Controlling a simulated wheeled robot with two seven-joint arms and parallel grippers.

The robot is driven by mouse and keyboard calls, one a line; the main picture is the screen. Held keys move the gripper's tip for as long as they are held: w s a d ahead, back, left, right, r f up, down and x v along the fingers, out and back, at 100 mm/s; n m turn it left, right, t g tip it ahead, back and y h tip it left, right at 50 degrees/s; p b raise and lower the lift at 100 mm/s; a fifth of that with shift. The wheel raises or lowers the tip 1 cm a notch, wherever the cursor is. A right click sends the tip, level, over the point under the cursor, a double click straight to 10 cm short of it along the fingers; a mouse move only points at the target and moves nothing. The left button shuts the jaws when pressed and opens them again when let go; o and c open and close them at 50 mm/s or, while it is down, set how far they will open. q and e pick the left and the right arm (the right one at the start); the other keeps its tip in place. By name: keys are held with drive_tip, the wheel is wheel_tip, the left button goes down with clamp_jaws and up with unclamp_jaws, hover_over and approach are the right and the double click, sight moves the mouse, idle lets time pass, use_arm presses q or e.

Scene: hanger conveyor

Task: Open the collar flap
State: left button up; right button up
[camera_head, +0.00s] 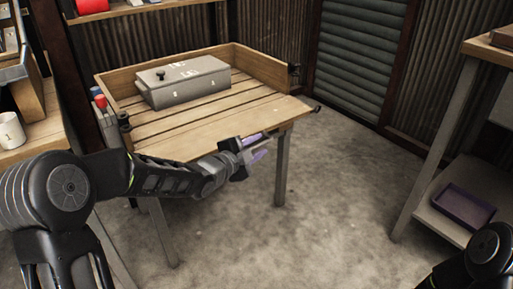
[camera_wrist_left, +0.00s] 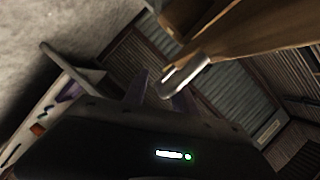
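A grey box (camera_head: 185,85) with white marks on its top and a small black knob (camera_head: 160,75) sits on the wooden workbench (camera_head: 205,127). I cannot make out which part is the collar flap. My left gripper (camera_head: 256,149) is just off the bench's front edge, its two purple fingers apart and nothing seen between them. In the left wrist view, the gripper (camera_wrist_left: 160,92) shows its fingers spread; a pale metal cylinder (camera_wrist_left: 185,77) under a wooden edge is close by, and contact cannot be told. My right gripper is out of view; only my right arm shows at bottom right.
The bench has raised wooden sides and a dark fitting (camera_head: 316,108) at its right corner. A white mug (camera_head: 11,130) stands on a table at left. A shelf unit at right holds a dark purple tray (camera_head: 463,206). The floor between is clear.

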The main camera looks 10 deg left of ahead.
use_arm(q)
drive_tip(key=shift+c, duration=0.4)
clamp_jaws()
idle(0.9)
